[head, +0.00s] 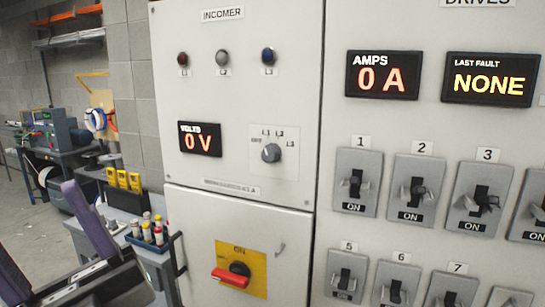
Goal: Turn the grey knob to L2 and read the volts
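The grey knob (271,153) sits on a pale square plate on the INCOMER panel (225,60). Small position labels arc above it; L1 and L2 are at the top. The knob's mark is too small to tell which label it points at. The volts display (200,139) is left of the knob and reads 0 V in red-orange digits.
Three lamps, red (182,58), grey (222,57) and blue (268,55), are above, seemingly unlit. A red switch handle (231,278) is below. Right, the drives panel has an amps display (383,75) and several toggle switches. A bottle tray (150,237) stands lower left.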

